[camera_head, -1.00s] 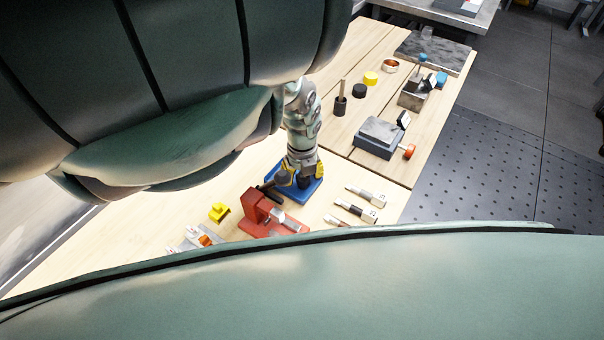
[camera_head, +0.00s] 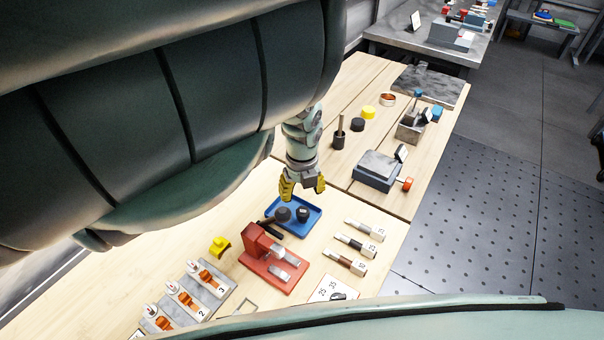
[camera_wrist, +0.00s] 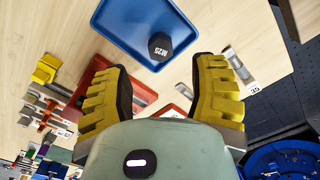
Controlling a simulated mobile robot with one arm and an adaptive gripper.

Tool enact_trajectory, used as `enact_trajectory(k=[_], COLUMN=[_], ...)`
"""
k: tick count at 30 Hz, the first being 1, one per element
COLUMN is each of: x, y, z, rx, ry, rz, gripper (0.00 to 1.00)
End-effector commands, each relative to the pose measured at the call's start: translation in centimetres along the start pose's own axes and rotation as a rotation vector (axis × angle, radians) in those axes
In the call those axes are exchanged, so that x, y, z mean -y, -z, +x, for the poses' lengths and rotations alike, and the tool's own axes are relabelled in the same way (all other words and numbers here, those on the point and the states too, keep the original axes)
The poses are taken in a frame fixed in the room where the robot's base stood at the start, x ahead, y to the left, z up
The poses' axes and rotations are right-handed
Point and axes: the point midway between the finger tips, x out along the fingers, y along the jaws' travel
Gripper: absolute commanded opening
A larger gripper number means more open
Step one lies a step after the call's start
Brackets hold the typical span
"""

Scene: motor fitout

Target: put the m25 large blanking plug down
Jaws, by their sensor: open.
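The M25 large blanking plug (camera_head: 303,214) is black, with a hexagonal top marked M25. It rests in the blue tray (camera_head: 316,221). In the wrist view the plug (camera_wrist: 160,46) stands label up beside the tray's rim (camera_wrist: 101,18). My gripper (camera_head: 303,191) is open and empty above the tray, its yellow fingers apart and clear of the plug. In the wrist view the two fingers (camera_wrist: 163,75) frame the plug from below, with a gap to it.
Labelled cylinders (camera_head: 356,245) lie to the right. A yellow block (camera_head: 220,245) sits left. A grey vise-like fixture (camera_head: 378,169) stands behind.

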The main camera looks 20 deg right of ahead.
Motion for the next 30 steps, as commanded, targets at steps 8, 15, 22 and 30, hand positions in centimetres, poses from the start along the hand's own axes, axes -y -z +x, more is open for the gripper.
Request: enact_trajectory(k=[8, 15, 22, 30], x=[-0.1, 0.0, 7.2, 16.4], y=[0.1, 0.1, -2.5, -16.2], z=[-3.9, -4.5, -5.3, -13.8], rx=[0.0, -0.002, 0.067, 0.222], ry=[-0.003, -0.001, 0.258, 1.068], rz=[0.003, 0.001, -0.194, -1.009], gripper=[0.58, 0.58, 0.58, 0.58])
